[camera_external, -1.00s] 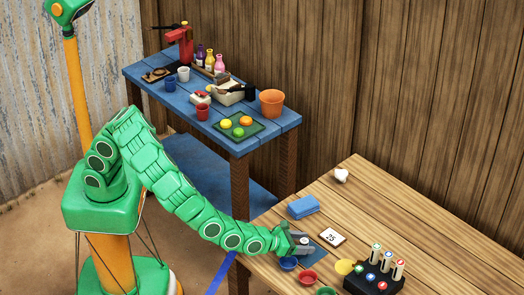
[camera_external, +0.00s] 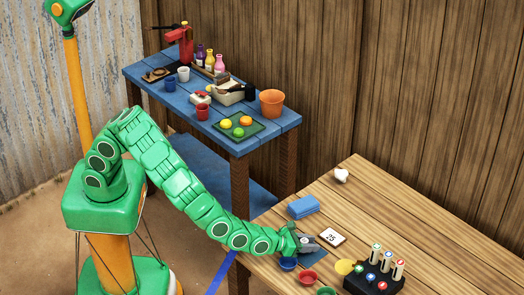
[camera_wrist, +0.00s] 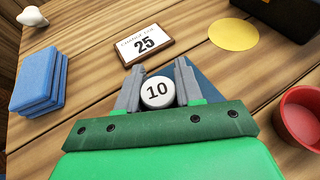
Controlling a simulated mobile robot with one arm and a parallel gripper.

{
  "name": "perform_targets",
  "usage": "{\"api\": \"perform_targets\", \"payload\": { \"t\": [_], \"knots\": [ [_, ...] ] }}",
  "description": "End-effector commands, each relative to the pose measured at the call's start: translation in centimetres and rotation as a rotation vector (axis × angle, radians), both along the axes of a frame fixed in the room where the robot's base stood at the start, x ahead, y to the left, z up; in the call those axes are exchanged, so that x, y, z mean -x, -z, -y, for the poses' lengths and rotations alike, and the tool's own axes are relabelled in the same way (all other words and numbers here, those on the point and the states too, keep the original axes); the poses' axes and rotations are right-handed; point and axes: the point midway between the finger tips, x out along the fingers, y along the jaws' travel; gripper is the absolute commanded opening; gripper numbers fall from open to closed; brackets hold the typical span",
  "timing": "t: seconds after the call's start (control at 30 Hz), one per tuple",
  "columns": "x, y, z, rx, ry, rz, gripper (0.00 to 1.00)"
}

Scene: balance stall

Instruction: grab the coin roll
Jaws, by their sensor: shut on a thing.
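The coin roll (camera_wrist: 157,92) shows in the wrist view as a white round top marked 10, standing between my two grey fingers. My gripper (camera_wrist: 157,82) is shut on it, with one finger on each side. In the external view my gripper (camera_external: 309,243) is low over the near left part of the wooden table (camera_external: 400,220), above a dark blue mat (camera_external: 326,252). There the fingers hide most of the roll. The mat also shows beyond the right finger in the wrist view (camera_wrist: 211,86).
Blue (camera_external: 288,264) and red (camera_external: 308,277) bowls are close on the near side. A black rack (camera_external: 374,281) with several tubes stands at the right. The table's far part is mostly clear.

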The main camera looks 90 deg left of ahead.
Motion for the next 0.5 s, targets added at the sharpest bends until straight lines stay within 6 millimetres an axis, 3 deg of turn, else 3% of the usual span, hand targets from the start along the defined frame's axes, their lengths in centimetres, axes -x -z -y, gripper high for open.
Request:
{"api": "perform_targets", "payload": {
  "t": [0.27, 0.5],
  "knots": [
    [0.0, -0.2, 0.0, 0.000, 0.000, 0.001, 0.00],
    [-0.1, -2.1, 0.0, -0.001, 0.001, 0.004, 0.00]
  ]
}}
